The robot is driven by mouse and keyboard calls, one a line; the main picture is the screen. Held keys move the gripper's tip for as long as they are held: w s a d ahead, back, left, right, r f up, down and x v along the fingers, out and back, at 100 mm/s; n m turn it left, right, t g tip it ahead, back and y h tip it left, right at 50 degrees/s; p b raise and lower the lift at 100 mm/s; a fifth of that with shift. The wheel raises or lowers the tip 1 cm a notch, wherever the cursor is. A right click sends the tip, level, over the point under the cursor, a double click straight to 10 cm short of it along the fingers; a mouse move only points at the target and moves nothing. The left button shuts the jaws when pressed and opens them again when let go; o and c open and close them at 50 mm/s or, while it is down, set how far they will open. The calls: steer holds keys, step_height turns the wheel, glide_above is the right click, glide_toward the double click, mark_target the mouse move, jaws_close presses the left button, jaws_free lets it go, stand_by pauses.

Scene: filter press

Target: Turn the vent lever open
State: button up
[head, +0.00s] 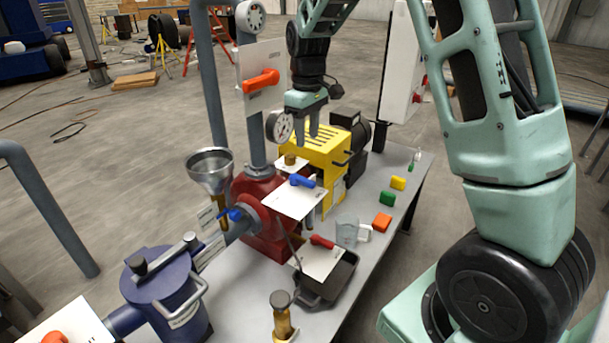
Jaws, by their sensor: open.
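Several coloured levers show, and their labels are too small to read, so I cannot tell which one is the vent lever. An orange lever (261,82) sits on a white plate high on the grey pipe. A blue lever (302,181) lies on a white plate beside the red pump body (262,222). A red lever (322,242) is on a lower white plate. A small blue handle (235,214) is under the funnel. My gripper (305,132) is open and empty, pointing down in front of the yellow machine, above the blue lever and apart from it.
A pressure gauge (280,126) stands close left of my gripper. The yellow machine (322,152) is just behind. The grey bench (395,228) holds a beaker (347,232), a black tray (327,281) and coloured blocks. A blue filter vessel (163,288) is at front left.

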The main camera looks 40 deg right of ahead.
mark_target(307, 180)
step_height(307, 180, down, 13)
steer(key=shift+r+p, duration=0.1)
steer(key=shift+p, duration=0.9)
steer(key=shift+c, duration=0.3)
jaws_close()
